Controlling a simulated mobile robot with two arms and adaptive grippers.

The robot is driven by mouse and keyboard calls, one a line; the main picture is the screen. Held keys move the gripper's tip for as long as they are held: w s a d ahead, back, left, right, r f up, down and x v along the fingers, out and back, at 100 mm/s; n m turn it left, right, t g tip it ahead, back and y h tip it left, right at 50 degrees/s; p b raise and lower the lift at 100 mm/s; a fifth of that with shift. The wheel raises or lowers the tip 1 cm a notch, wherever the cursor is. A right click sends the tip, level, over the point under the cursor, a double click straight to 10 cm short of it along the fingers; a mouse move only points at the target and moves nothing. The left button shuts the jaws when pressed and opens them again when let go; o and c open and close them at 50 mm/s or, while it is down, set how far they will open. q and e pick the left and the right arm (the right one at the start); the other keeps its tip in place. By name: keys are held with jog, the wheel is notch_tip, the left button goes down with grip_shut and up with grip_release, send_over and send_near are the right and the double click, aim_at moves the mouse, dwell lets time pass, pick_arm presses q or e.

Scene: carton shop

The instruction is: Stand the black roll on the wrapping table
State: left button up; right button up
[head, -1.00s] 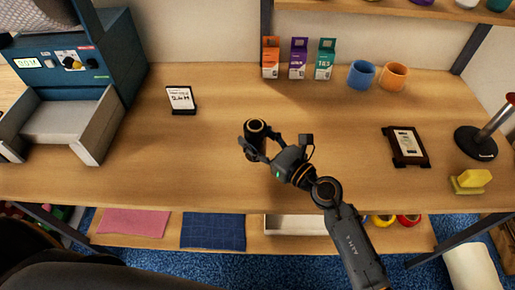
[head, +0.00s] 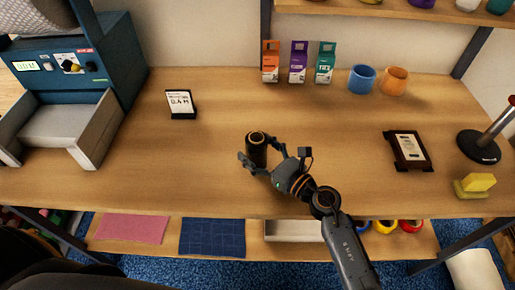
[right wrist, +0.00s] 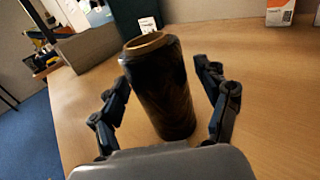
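The black roll (head: 257,150) stands upright on the wooden wrapping table (head: 330,130), near its middle. Its brown core rim shows on top. My right gripper (head: 258,157) is around the roll at table height, its fingers spread. In the right wrist view the roll (right wrist: 160,90) is between the two open fingers, with a gap visible on both sides. The roll's base is partly hidden by the gripper's body in that view. My left gripper is not in view.
A small sign (head: 181,104) stands left of the roll. A blue machine (head: 70,75) is at the far left. Several boxes and two cups (head: 362,78) line the back. A framed plaque (head: 408,150) and yellow sponge (head: 475,186) are at the right.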

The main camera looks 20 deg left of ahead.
jog(key=shift+r, duration=0.1)
jog(key=shift+s+d, duration=0.1)
jog(key=shift+d, duration=0.1)
jog(key=b+v, duration=0.1)
jog(key=v, duration=0.9)
jog(key=shift+s+d, duration=0.2)
jog(key=shift+d, duration=0.1)
jog(key=shift+s+d, duration=0.25)
jog(key=shift+d, duration=0.15)
